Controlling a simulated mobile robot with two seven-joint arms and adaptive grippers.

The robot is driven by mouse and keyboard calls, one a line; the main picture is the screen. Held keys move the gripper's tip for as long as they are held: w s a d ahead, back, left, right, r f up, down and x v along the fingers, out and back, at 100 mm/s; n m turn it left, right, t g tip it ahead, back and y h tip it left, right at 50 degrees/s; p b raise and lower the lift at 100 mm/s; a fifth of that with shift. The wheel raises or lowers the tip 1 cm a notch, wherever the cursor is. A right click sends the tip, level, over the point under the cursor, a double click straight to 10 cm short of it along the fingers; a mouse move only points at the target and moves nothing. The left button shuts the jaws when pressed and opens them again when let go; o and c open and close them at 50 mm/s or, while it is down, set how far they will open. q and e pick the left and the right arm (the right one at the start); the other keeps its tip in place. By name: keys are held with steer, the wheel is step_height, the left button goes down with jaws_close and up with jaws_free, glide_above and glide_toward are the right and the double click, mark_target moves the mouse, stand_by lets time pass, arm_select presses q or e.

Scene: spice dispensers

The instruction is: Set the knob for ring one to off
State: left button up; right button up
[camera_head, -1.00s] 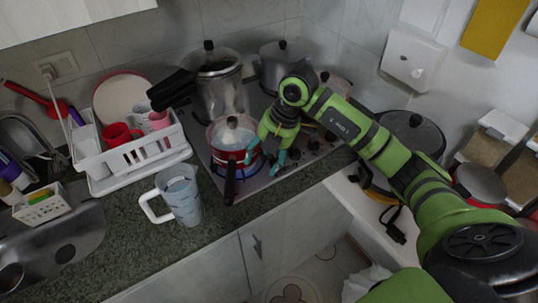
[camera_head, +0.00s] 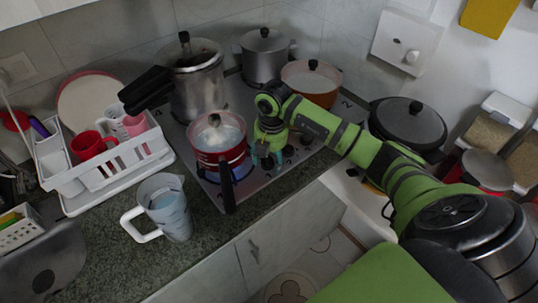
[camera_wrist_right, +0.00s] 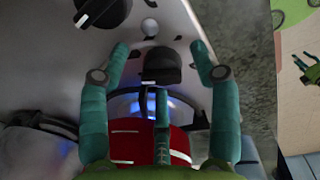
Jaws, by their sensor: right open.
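My right gripper (camera_head: 266,158) points down over the front right of the stove (camera_head: 262,186), beside the red pot (camera_head: 222,158). In the right wrist view its open green fingers (camera_wrist_right: 161,50) stand on either side of a black knob (camera_wrist_right: 162,66), apart from it. A second black knob (camera_wrist_right: 106,10) shows at the upper left. A blue glow of flame (camera_wrist_right: 150,103) shows beneath the red pot (camera_wrist_right: 150,145). In the head view, the gripper hides some of the knobs; others (camera_head: 305,139) show to its right. I cannot read which knob is ring one's. My left gripper is out of view.
A pressure cooker (camera_head: 197,90), a grey pot (camera_head: 265,62) and an orange pot (camera_head: 311,88) stand at the back. The red pot's handle (camera_head: 227,190) juts over the front edge. A pitcher (camera_head: 167,212) and dish rack (camera_head: 120,180) stand left.

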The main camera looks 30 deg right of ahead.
steer(key=c, duration=1.1)
steer(key=shift+c, duration=0.3)
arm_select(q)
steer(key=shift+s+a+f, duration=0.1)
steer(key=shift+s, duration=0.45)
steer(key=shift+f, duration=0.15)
arm_select(e)
steer(key=n+b, duration=0.2)
steer(key=n, duration=0.1)
steer(key=shift+w+f, duration=0.1)
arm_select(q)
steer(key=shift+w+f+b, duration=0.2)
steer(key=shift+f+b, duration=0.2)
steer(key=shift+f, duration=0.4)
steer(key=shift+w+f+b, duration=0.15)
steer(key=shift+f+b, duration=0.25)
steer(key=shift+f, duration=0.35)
arm_select(e)
steer(key=shift+n, duration=1.3)
steer(key=shift+r, duration=0.2)
steer(key=shift+d, duration=0.1)
